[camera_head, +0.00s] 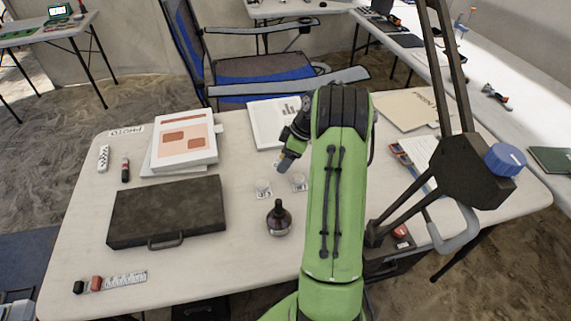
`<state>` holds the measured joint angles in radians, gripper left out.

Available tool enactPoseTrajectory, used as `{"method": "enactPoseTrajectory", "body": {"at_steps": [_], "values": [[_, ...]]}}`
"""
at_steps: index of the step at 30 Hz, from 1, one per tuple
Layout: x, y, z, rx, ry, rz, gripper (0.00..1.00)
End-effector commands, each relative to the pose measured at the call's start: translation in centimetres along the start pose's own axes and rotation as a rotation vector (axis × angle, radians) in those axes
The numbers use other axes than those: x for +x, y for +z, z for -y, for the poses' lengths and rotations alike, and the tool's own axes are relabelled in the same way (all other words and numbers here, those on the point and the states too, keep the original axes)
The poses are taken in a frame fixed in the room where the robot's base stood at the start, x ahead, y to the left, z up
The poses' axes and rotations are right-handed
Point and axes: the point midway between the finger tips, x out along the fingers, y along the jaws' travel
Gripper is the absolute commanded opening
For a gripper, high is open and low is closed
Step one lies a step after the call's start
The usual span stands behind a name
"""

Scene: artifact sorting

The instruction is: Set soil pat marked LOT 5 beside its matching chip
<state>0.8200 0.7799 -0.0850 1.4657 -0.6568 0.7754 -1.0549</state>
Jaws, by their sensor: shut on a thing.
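My gripper (287,164) is above the middle of the white table, angled down and to the left, behind my green arm. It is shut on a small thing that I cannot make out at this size. Two small pale, clear-looking pieces with dark-marked labels stand on the table, one at the left (263,187) and one at the right (298,181), just below the gripper in the picture. Their markings are too small to read. I cannot pick out a LOT 5 mark or its matching chip. My arm hides part of the table.
A scale bar (125,280) lies front left.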

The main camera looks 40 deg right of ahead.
Motion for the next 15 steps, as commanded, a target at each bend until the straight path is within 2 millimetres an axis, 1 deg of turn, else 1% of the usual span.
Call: {"method": "enactPoseTrajectory", "body": {"at_steps": [1, 3, 6, 9, 15], "values": [[-1.7, -0.7, -0.1, -0.003, 0.004, -0.002, 0.33], [-3.1, -1.3, -0.1, -0.002, 0.004, -0.001, 0.33], [-4.3, -1.9, 0.0, -0.002, 0.002, -0.002, 0.33], [-4.8, -2.0, 0.0, -0.002, 0.001, -0.001, 0.32], [-4.8, -2.0, 0.0, -0.002, 0.000, -0.001, 0.32]]}}
